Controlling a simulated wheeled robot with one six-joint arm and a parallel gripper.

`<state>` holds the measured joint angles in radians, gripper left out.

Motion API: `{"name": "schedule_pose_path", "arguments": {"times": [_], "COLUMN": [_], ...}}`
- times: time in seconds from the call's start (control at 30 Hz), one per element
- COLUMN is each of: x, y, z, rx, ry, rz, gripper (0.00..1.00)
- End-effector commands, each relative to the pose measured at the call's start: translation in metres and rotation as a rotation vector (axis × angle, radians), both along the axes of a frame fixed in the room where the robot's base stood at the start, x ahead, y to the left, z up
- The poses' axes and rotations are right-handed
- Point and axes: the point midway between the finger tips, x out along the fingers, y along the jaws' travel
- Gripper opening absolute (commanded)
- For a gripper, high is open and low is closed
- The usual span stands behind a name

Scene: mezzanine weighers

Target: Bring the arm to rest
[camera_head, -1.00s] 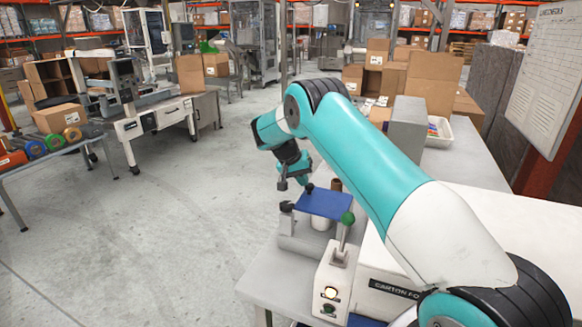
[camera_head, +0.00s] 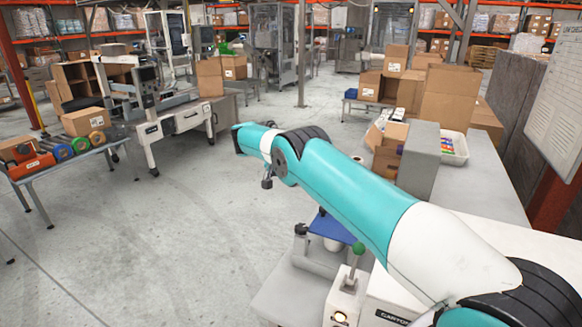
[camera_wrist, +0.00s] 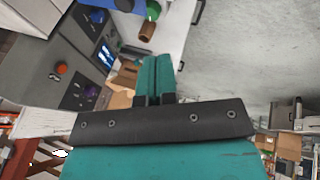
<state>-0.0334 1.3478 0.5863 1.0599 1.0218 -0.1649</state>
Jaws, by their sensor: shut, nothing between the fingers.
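My arm (camera_head: 345,195) stretches from the lower right up toward the picture's centre in the head view. No object touches the fingers.
A bench fixture with a blue plate (camera_head: 334,227) and a green-knobbed lever (camera_head: 358,249) stands below the arm. Cartons (camera_head: 450,95), a grey box (camera_head: 419,160) and a white tray (camera_head: 455,148) stand right. Open floor (camera_head: 180,220) lies left.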

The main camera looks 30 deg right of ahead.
Motion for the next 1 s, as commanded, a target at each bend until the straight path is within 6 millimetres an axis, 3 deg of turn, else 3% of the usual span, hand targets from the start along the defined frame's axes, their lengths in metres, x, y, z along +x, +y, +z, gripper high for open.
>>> {"name": "schedule_pose_path", "arguments": {"times": [0.43, 0.57, 0.67, 0.77, 0.87, 1.0], "x": [0.004, 0.009, 0.004, -0.014, -0.046, -0.111], "y": [0.007, 0.027, 0.055, 0.087, 0.120, 0.165], "z": [0.006, 0.029, 0.054, 0.076, 0.094, 0.107], "rx": [0.005, 0.031, 0.069, 0.120, 0.180, 0.279], "ry": [0.000, 0.003, 0.010, 0.016, 0.020, 0.023], "rz": [0.030, 0.153, 0.305, 0.466, 0.622, 0.833], "gripper": [0.00, 0.00, 0.00, 0.00, 0.00, 0.00]}}
